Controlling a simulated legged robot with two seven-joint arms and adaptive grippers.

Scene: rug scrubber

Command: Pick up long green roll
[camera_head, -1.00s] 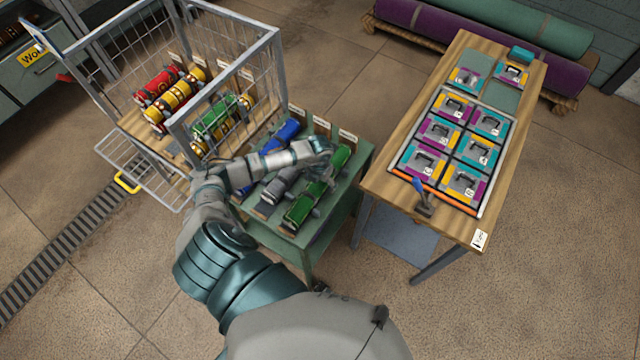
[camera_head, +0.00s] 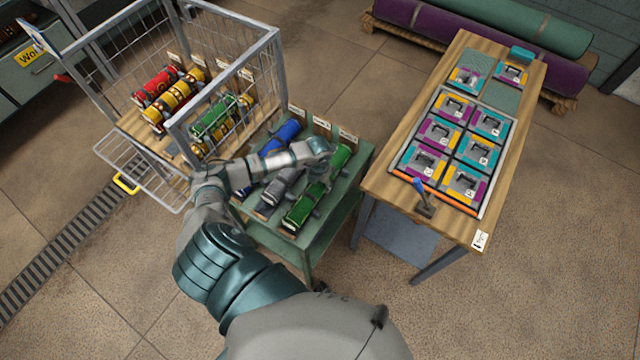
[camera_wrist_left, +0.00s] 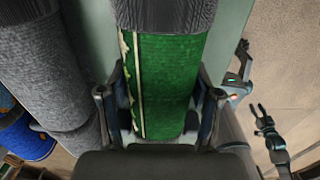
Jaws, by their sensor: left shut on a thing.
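The long green roll (camera_head: 300,209) lies on the small green table, the rightmost of several rolls there. My left gripper (camera_head: 325,170) reaches over it from the left, and the arm hides part of the rolls. In the left wrist view the green roll (camera_wrist_left: 170,85), with a pale stripe and a grey band, sits between the two fingers of my left gripper (camera_wrist_left: 163,105). The gripper is shut on it. The roll still appears to rest on the table. At the right of the wrist view a small dark claw-like part (camera_wrist_left: 268,130) shows, perhaps my right gripper.
A grey roll (camera_head: 272,193) and a blue roll (camera_head: 285,133) lie left of the green one. A wire cage cart (camera_head: 222,45) with red, yellow and green rolls stands at the left. A wooden table (camera_head: 450,228) with a tile tray stands at the right, across a gap.

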